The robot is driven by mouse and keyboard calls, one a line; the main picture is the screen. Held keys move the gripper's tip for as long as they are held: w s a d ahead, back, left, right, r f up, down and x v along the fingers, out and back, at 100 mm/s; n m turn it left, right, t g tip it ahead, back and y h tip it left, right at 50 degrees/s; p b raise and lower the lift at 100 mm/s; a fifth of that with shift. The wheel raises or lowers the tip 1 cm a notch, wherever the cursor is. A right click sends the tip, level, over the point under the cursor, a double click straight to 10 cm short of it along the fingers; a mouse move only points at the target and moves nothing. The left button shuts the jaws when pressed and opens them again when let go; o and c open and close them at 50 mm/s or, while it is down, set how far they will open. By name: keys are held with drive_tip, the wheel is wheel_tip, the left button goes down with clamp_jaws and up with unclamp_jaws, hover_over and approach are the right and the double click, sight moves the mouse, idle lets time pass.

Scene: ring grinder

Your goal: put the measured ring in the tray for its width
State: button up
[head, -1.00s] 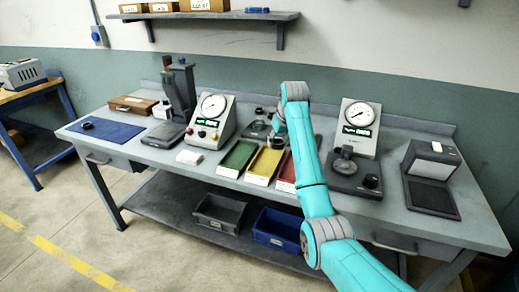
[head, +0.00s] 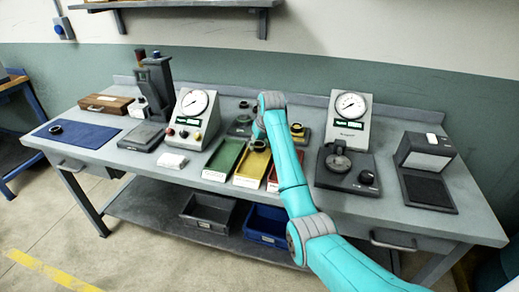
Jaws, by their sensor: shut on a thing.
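My gripper (head: 259,137) is at the wrist end of my teal arm, low over the far end of the yellow tray (head: 247,178). It is small and partly hidden by the wrist. It is shut on a dark ring (head: 258,146), which shows just below it; I cannot tell whether the ring touches the tray. The green tray (head: 222,160) is to the left. The red tray (head: 272,184) is to the right, partly covered by my arm.
A dial gauge (head: 193,110) stands left of the trays and another dial gauge (head: 348,115) right. A black unit with a round top (head: 338,163) sits in front of the right one. Another dark ring (head: 56,128) lies on the blue mat (head: 80,138). A lamp box (head: 427,152) is far right.

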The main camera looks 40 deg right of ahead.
drive_tip(key=shift+f, duration=1.15)
drive_tip(key=shift+f, duration=0.1)
drive_tip(key=o, duration=1)
drive_tip(key=shift+o, duration=0.2)
drive_tip(key=v, duration=1.2)
drive_tip(key=shift+s, duration=0.15)
